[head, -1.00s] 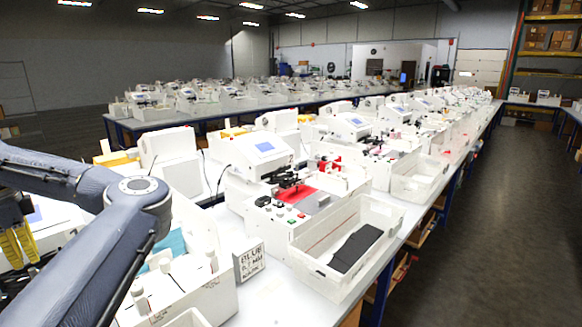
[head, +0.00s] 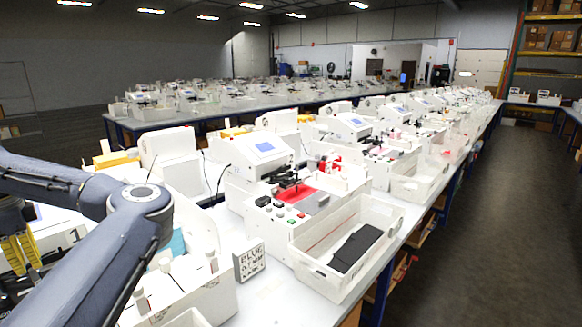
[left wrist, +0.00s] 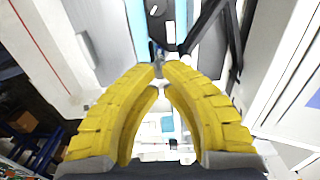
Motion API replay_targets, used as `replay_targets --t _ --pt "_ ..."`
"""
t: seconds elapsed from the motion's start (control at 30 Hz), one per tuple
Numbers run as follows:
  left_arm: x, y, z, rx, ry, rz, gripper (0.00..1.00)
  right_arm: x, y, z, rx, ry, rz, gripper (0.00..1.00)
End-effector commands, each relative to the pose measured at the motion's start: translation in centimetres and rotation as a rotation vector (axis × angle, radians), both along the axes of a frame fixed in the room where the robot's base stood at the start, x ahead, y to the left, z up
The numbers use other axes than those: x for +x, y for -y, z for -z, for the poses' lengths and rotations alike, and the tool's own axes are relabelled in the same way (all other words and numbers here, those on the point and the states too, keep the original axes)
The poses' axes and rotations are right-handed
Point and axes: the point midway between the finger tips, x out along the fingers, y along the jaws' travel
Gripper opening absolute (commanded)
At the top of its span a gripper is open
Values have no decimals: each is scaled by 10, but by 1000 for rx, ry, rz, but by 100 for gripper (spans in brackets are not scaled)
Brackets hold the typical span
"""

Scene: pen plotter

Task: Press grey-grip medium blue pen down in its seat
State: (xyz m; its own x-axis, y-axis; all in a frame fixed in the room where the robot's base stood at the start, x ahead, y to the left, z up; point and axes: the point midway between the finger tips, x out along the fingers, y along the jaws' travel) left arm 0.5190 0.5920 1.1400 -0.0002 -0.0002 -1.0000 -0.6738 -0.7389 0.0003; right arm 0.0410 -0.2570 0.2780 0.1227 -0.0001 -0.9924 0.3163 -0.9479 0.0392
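My left gripper (left wrist: 161,69) has yellow ribbed fingers, and their tips are nearly together in the left wrist view. A small blue-grey piece, which looks like the grey-grip blue pen (left wrist: 157,55), shows between and just past the tips; most of it is hidden. The tips are at a dark carriage part (left wrist: 168,28) of the plotter, and I cannot tell how deep the pen sits in its seat. In the head view, the left gripper (head: 24,262) is at the left edge over the nearest white plotter, partly hidden by my arm. My right gripper is not in view.
Plotter 2 (head: 262,150) with a red sheet and a white tray (head: 300,262) holding a dark pad are to the right. The aisle (head: 470,240) is clear.

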Motion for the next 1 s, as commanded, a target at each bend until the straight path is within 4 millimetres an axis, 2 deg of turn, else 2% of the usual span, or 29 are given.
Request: replay_targets --t 1.0 --pt "0 0 17 0 0 0 0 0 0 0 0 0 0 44"
